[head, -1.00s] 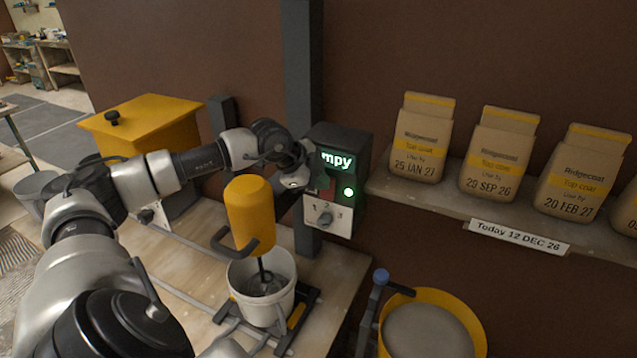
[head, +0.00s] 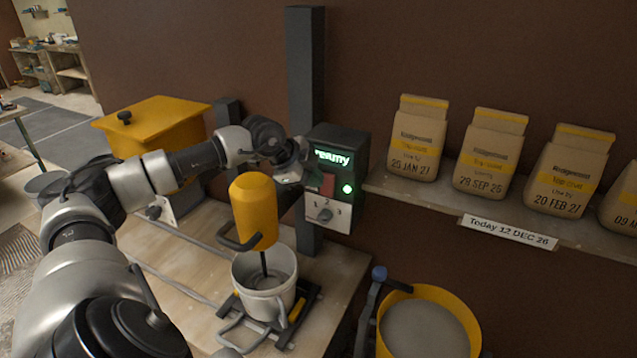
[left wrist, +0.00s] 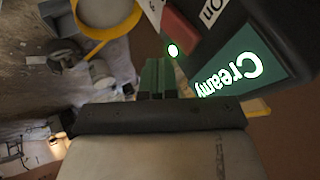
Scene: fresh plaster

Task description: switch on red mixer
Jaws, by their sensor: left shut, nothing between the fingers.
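A yellow mixer (head: 254,212) stands with its shaft down in a white bucket (head: 264,283); I see no red mixer body. Below are a red switch (head: 327,184), a lit green lamp (head: 347,189) and a numbered dial (head: 325,214). My left gripper (head: 299,174) is shut and empty, just left of the red switch. The switch also shows in the left wrist view (left wrist: 181,27), beyond my fingertips (left wrist: 158,78).
A shelf (head: 400,193) on the right bears several dated paper bags (head: 490,155) and a date sign (head: 508,232). A yellow tub (head: 430,330) of grey material stands below. A yellow hopper (head: 155,130) stands left behind my arm. The worktop (head: 340,268) has bare room beside the bucket.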

